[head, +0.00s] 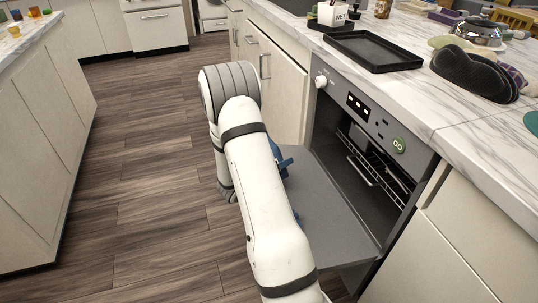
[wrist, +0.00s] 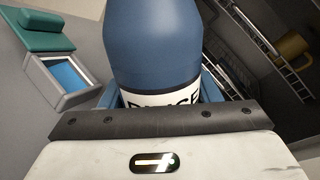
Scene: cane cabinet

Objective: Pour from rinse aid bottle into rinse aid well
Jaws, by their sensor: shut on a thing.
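The rinse aid bottle (wrist: 155,40) is dark blue with a white, partly hidden label. It fills the top middle of the wrist view, and its far end is out of frame. My gripper (wrist: 158,100) is shut on it, with blue fingers at either side. The rinse aid well (wrist: 68,77) is a light rectangular frame with blue inside, left of the bottle in the wrist view. Its teal lid (wrist: 45,30) stands open beside it. The bottle and well appear apart. In the head view my arm hides most of the gripper, and I cannot make out the well.
The dishwasher door (head: 325,205) is folded down in front of the dark interior (head: 365,170). A rack (wrist: 270,45) and a yellow-brown mug (wrist: 291,48) show at right in the wrist view. A black tray (head: 372,50) lies on the counter above. Floor (head: 150,175) at left is clear.

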